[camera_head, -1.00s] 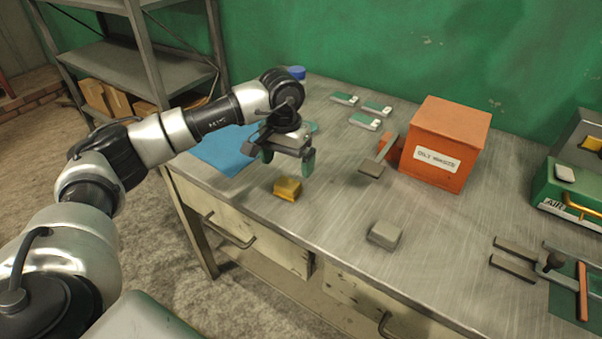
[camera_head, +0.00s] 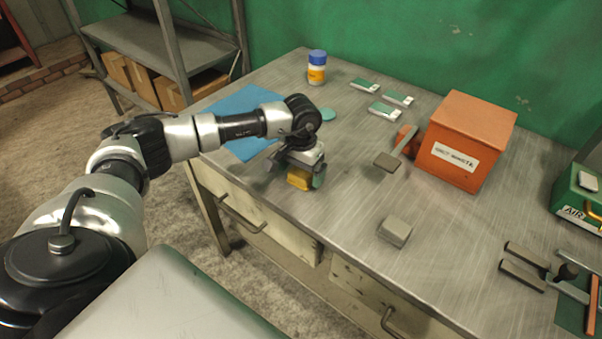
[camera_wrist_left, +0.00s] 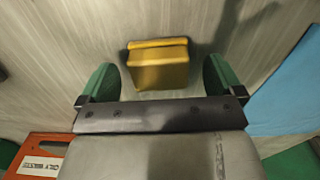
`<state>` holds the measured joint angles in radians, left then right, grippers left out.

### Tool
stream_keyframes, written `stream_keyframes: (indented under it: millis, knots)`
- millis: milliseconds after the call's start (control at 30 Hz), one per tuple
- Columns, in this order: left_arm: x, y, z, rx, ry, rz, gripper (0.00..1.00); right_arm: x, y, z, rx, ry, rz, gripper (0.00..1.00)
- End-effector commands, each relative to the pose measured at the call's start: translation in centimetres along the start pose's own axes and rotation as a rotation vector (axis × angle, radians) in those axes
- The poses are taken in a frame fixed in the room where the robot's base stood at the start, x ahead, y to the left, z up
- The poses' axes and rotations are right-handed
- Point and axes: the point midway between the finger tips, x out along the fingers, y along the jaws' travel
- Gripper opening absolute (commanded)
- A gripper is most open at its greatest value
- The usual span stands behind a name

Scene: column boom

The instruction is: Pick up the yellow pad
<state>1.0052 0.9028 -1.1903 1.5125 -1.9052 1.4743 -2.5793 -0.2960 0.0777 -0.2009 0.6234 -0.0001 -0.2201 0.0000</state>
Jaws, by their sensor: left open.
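The yellow pad (camera_head: 299,178) is a small block on the metal workbench (camera_head: 340,225), near its front edge. My left gripper (camera_head: 298,176) is lowered over the pad, with a finger at either side of it in the head view. In the left wrist view the pad (camera_wrist_left: 158,66) lies between the two green fingertips of my left gripper (camera_wrist_left: 160,80), with a gap on each side. The jaws are open and hold nothing. The gripper partly hides the pad in the head view. My right gripper is not in view.
A grey block (camera_head: 395,231) lies on the bench to the right. An orange box (camera_head: 468,140) with a label stands farther back. A blue mat (camera_head: 238,110) lies behind my left arm, and a white bottle (camera_head: 317,68) with a blue cap stands at the back.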

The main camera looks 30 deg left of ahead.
Motion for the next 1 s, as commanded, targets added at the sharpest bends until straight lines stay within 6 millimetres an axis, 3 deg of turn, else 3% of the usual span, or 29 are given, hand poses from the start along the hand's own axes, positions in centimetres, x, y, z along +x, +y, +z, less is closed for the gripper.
stream_keyframes:
  millis: [333, 667, 1000]
  knots:
    - [0.97, 0.02, 0.01, 0.001, 0.000, 0.000, 0.94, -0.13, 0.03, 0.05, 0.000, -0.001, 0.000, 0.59]
    - [0.93, 0.01, 0.01, 0.000, 0.000, 0.000, 0.44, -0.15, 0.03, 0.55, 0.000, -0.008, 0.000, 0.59]
    - [0.60, 0.00, -0.02, 0.000, 0.001, 0.000, 0.41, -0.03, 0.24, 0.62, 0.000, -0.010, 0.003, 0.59]
